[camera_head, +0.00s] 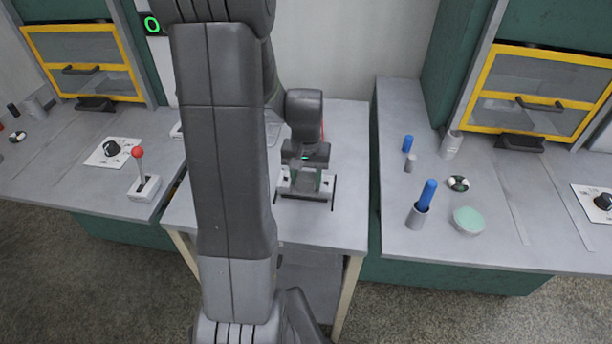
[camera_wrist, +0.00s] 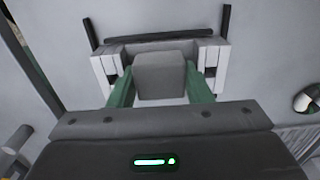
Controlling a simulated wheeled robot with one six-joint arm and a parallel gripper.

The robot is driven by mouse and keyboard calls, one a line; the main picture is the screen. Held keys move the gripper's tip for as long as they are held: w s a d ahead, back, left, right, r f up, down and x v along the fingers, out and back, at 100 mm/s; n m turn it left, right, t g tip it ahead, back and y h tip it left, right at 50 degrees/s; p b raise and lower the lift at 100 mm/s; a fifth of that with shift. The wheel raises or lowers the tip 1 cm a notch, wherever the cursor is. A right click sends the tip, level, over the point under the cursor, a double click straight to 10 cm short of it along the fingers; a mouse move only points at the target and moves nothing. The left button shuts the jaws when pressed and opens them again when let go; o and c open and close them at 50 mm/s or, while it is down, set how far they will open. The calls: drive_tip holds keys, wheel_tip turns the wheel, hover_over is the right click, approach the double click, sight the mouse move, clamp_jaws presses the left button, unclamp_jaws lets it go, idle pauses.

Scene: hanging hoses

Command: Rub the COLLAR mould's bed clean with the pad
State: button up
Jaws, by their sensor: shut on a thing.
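My gripper (camera_head: 306,180) is low over the middle table, at a small pale fixture with dark edges. In the wrist view its green fingers (camera_wrist: 160,88) are shut on a grey block (camera_wrist: 160,75), which I take to be the pad. The block covers the middle of what lies behind it. Pale ribbed pieces (camera_wrist: 107,66) flank the fingers, with dark bars beyond them. I cannot tell whether the block touches a surface below. No COLLAR label is legible, so I cannot identify that mould or see its bed.
The right bench (camera_head: 430,232) holds a blue rod (camera_head: 427,193) in a grey cup, a green-topped round dish (camera_head: 467,220) and small cylinders. The left bench has a red-knobbed lever (camera_head: 139,154) and a black knob (camera_head: 112,148). Yellow-framed windows (camera_head: 540,104) stand behind both benches. The middle table's front is clear.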

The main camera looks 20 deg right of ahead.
drive_tip(key=shift+r+p, duration=2.7)
drive_tip(key=shift+r, duration=1.15)
drive_tip(key=shift+f, duration=0.15)
